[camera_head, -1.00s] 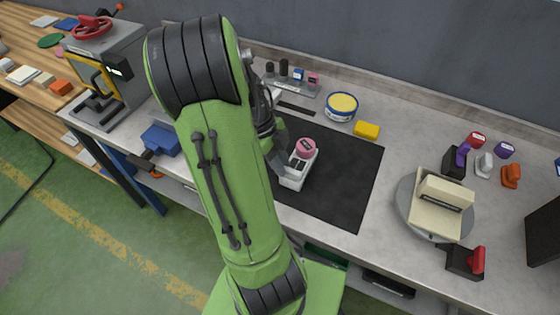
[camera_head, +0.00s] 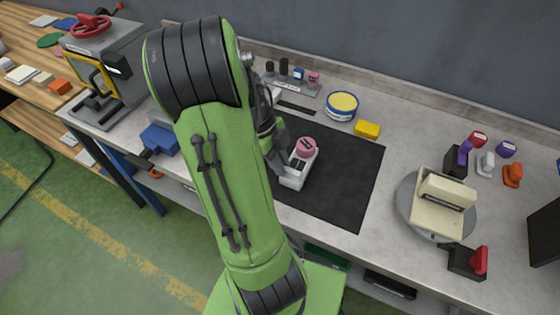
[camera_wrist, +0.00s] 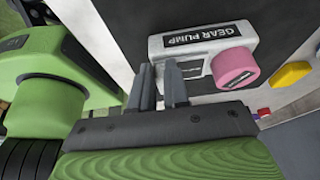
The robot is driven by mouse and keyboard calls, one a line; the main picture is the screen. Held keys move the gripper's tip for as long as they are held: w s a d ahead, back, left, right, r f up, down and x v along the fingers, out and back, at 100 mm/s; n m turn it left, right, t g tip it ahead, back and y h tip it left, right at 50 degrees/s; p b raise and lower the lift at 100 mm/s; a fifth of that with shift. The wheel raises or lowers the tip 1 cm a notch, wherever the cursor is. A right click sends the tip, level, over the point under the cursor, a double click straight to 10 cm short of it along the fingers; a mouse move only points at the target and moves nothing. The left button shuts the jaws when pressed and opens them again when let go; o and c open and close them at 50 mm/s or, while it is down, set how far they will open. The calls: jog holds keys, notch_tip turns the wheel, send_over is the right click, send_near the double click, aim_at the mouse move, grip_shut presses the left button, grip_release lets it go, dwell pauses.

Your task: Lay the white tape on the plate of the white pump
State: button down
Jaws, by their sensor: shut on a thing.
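The white pump (camera_head: 292,181), marked GEAR PUMP and bearing a pink knob (camera_head: 306,147), sits on the black mat. In the wrist view the white pump (camera_wrist: 163,45) is just beyond my fingertips, with its pink knob (camera_wrist: 235,68) to their right. My gripper (camera_wrist: 160,72) is at the pump's near side, its two fingers close together. They are shut on a thin pale piece, apparently the white tape, mostly hidden between them. I cannot tell whether the piece touches the pump's plate. In the head view my arm hides most of the gripper.
The black mat (camera_head: 345,190) has free room right of the pump. A blue-and-yellow tin (camera_head: 342,106) and a yellow block (camera_head: 367,130) stand behind it. A round turntable (camera_head: 408,205) with a cream part is at right. A blue vise-like tool (camera_head: 160,139) is at left.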

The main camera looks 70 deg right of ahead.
jog(key=shift+f, duration=0.15)
jog(key=c, duration=1)
grip_release()
jog(key=shift+c, duration=0.2)
jog(key=p+v, duration=0.5)
jog(key=v, duration=1)
jog(key=shift+r, duration=0.4)
jog(key=shift+w, duration=0.1)
